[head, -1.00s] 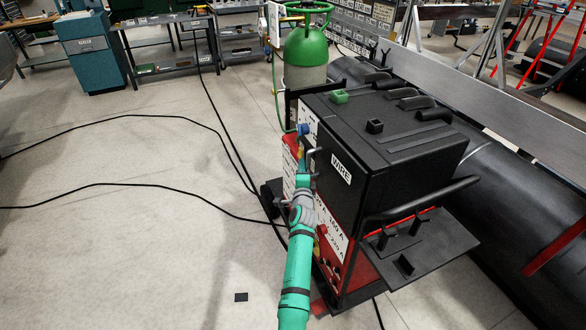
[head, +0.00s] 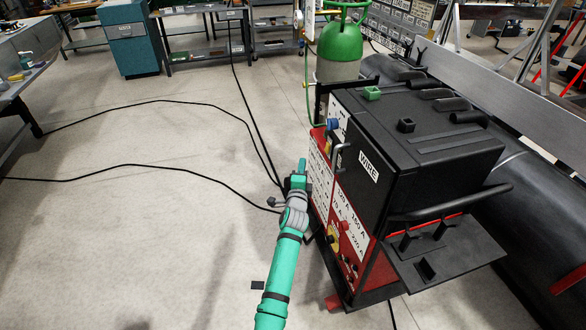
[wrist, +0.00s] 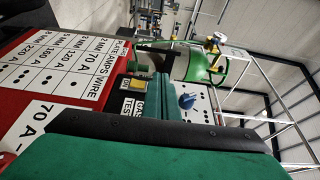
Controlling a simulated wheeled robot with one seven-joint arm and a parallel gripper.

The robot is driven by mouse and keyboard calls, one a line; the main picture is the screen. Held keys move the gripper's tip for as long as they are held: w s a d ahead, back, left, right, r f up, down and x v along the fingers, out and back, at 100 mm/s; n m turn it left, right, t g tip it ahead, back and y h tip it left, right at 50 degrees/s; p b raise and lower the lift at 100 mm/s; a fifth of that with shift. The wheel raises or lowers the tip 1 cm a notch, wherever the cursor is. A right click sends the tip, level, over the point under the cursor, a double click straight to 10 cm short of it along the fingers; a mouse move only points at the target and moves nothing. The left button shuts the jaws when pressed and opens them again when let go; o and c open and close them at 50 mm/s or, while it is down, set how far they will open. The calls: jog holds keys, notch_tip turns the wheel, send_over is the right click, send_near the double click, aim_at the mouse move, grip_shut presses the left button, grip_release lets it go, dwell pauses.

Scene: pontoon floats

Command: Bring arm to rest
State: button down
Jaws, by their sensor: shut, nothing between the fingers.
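My green arm reaches up from the bottom of the head view, and my gripper (head: 301,166) is at its far end, left of the welding machine's (head: 345,215) red and white front panel. The gripper looks shut and empty, apart from the panel. In the wrist view the green and dark gripper body fills the bottom, and the fingers (wrist: 158,88) show together in front of the panel. The panel's amps chart (wrist: 62,75), a yellow switch (wrist: 136,84) and a blue knob (wrist: 187,101) show around them.
A green gas bottle (head: 340,40) stands behind the machine. A large black pipe (head: 535,230) lies to the right. Black cables (head: 150,166) cross the floor at left. A workbench (head: 25,55) is at the left edge.

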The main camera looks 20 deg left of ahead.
jog(key=shift+s+a, duration=0.5)
jog(key=shift+a, duration=0.25)
jog(key=shift+s+a, duration=0.5)
jog(key=shift+a, duration=0.25)
jog(key=shift+f, duration=0.1)
jog(key=s+d+f+n+h, duration=0.1)
jog(key=s+d+f, duration=0.1)
jog(key=d, duration=0.3)
jog(key=s+d+f+n, duration=0.1)
jog(key=s+d+f, duration=0.15)
jog(key=d, duration=0.25)
jog(key=s+d+f+n+h, duration=0.1)
jog(key=s+d+f+n, duration=0.35)
jog(key=s+d, duration=0.55)
jog(key=s+d+f+n, duration=0.3)
jog(key=s+d+f, duration=0.2)
jog(key=s+d, duration=0.5)
jog(key=s+r+n+g, duration=0.1)
jog(key=s+n, duration=0.4)
jog(key=s, duration=2)
jog(key=s+a+r+h, duration=0.1)
jog(key=s+r, duration=0.3)
jog(key=s, duration=0.3)
jog(key=s+a+r+g+h, duration=0.1)
jog(key=s+r, duration=0.4)
jog(key=s, duration=0.1)
jog(key=shift+s+a+n, duration=0.35)
jog(key=shift+n, duration=0.1)
